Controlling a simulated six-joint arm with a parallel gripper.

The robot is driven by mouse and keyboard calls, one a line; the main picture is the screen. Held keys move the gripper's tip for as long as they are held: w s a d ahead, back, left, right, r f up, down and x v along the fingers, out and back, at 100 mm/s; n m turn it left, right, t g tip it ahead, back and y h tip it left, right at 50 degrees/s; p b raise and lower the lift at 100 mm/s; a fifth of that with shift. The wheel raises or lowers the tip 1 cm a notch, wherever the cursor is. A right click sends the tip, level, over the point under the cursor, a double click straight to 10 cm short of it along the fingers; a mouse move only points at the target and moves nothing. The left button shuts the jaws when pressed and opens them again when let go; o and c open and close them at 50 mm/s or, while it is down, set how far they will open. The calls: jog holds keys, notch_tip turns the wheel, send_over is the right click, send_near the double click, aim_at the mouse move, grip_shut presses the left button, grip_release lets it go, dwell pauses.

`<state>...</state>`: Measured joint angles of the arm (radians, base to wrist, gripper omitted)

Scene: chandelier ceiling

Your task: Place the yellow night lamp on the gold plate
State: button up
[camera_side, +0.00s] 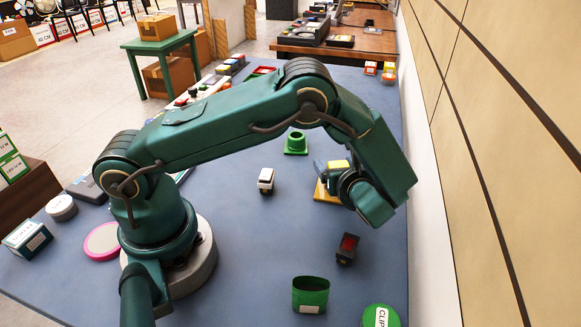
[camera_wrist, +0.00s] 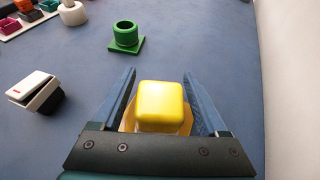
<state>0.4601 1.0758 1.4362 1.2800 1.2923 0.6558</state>
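The yellow night lamp (camera_wrist: 161,101) is upright between my gripper's two blue fingers in the wrist view, with a visible gap on each side. My gripper (camera_wrist: 160,76) is open around it. The gold plate (camera_wrist: 188,121) shows below and around the lamp's base. In the side view the lamp's yellow top (camera_side: 340,165) shows beside my gripper (camera_side: 328,172), over the gold plate (camera_side: 322,194). The lamp appears to stand on the plate; the contact under it is hidden.
A green round holder on a square base (camera_side: 296,143) stands behind. A white and black block (camera_side: 266,180) lies to the left. A dark block with a red top (camera_side: 346,248) and a green container (camera_side: 310,294) are nearer. A wall (camera_side: 500,130) rises at the right.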

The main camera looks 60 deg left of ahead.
dwell(0.3)
jog(key=shift+r, duration=0.2)
jog(key=v, duration=1)
jog(key=shift+d, duration=0.4)
jog(key=shift+s+d+r, duration=0.3)
jog(key=shift+d+r, duration=0.05)
jog(key=shift+s+a+r+n+g, duration=0.2)
jog(key=shift+r+n+g, duration=0.1)
jog(key=shift+n, duration=0.1)
jog(key=s+r+n+h, duration=0.3)
jog(key=s+n+h, duration=0.1)
jog(key=n, duration=0.3)
jog(key=s+a+r+n+h, duration=0.1)
jog(key=s+r+n+h, duration=0.1)
jog(key=s+n+h, duration=0.2)
jog(key=s+a+r+n+t+h, duration=0.1)
jog(key=s+r+n+h, duration=0.2)
jog(key=s+n, duration=0.3)
jog(key=n+h, duration=0.1)
jog(key=n, duration=0.3)
jog(key=shift+s+r+n, duration=0.3)
jog(key=shift+n, duration=0.1)
